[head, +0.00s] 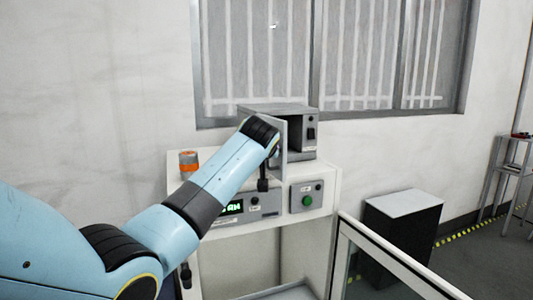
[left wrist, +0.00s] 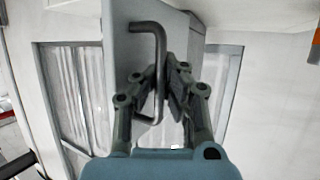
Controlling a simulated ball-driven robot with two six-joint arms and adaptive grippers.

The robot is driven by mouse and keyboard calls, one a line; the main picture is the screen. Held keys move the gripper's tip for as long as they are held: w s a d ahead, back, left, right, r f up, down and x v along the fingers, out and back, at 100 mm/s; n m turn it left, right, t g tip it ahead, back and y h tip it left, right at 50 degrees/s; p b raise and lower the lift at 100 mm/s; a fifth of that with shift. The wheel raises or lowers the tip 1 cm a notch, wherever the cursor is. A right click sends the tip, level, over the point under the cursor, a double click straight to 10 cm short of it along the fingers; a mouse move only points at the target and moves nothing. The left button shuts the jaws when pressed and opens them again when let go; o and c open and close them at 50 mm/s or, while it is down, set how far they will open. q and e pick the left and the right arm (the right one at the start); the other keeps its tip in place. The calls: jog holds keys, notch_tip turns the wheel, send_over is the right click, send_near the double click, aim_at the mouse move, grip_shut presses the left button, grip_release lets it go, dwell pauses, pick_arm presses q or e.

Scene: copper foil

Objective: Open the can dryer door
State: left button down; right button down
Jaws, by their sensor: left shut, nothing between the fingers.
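The can dryer is a small grey box (head: 275,108) on top of the white cabinet. Its door (head: 282,138) stands swung out from the box, and a dark interior shows beside it in the head view. In the left wrist view the door (left wrist: 125,45) fills the upper middle, with a dark bent bar handle (left wrist: 160,50) on it. My left gripper (left wrist: 176,76) is shut and empty, its fingertips close by the handle bar; I cannot tell whether they touch it. In the head view my left arm hides most of that gripper. My right gripper is in neither view.
The white cabinet (head: 325,178) carries a control panel with a green button (head: 307,200) and a green display (head: 232,208). An orange-and-grey roll (head: 188,163) sits at its left. A black cabinet (head: 402,235) and a glazed frame (head: 385,255) stand to the right.

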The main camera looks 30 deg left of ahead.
pick_arm(q)
jog(key=c, duration=2)
grip_release()
jog(key=shift+d+f, duration=0.15)
jog(key=shift+f, duration=0.2)
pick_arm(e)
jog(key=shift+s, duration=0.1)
pick_arm(q)
jog(key=o, duration=0.5)
jog(key=shift+s+d+r, duration=0.15)
jog(key=shift+s+r, duration=0.05)
jog(key=shift+r, duration=0.1)
jog(key=shift+c, duration=0.2)
jog(key=shift+o, duration=0.7)
jog(key=shift+w, duration=0.1)
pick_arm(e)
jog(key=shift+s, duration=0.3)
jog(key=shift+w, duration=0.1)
pick_arm(q)
jog(key=v, duration=1.1)
jog(key=shift+s+r, duration=0.25)
jog(key=shift+s, duration=0.15)
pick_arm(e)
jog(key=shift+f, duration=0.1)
